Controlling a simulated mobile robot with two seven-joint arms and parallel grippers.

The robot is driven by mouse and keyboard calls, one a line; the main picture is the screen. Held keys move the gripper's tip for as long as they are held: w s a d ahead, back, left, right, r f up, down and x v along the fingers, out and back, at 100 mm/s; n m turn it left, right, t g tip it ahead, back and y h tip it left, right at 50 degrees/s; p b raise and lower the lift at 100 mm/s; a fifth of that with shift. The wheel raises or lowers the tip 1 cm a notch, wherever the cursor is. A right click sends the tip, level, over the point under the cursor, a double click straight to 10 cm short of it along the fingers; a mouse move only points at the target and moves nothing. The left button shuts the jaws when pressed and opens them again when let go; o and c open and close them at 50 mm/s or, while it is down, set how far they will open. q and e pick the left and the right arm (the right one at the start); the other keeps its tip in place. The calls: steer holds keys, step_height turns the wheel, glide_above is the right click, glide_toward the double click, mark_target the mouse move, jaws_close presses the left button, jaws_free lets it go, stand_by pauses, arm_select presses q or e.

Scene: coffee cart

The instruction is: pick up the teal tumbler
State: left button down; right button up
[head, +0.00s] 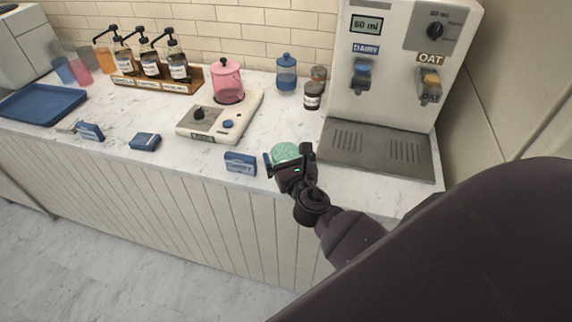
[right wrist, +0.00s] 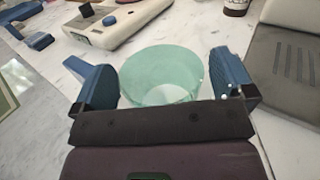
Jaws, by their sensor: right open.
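The teal tumbler (head: 287,152) stands near the counter's front edge, left of the milk dispenser's drip tray. It is a see-through green cup, partly hidden behind my right gripper (head: 288,160) in the head view. In the right wrist view the tumbler (right wrist: 160,76) is between the two blue fingers of my right gripper (right wrist: 165,85). The fingers are open, one on each side, with the left one very close to the wall. I cannot tell whether either finger touches it. My left gripper is not in view.
The milk dispenser (head: 400,70) stands right, with its drip tray (head: 375,155) beside the tumbler. A blue box (head: 240,163) lies just left of my gripper. The scale (head: 220,118) bears a pink jar (head: 228,82). A blue jar (head: 287,73) and dark jars (head: 312,96) stand behind.

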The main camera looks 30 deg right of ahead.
steer(key=shift+w+d, duration=0.1)
steer(key=shift+w, duration=0.15)
steer(key=shift+c, duration=0.3)
steer(key=c, duration=0.9)
steer(key=shift+r, duration=0.2)
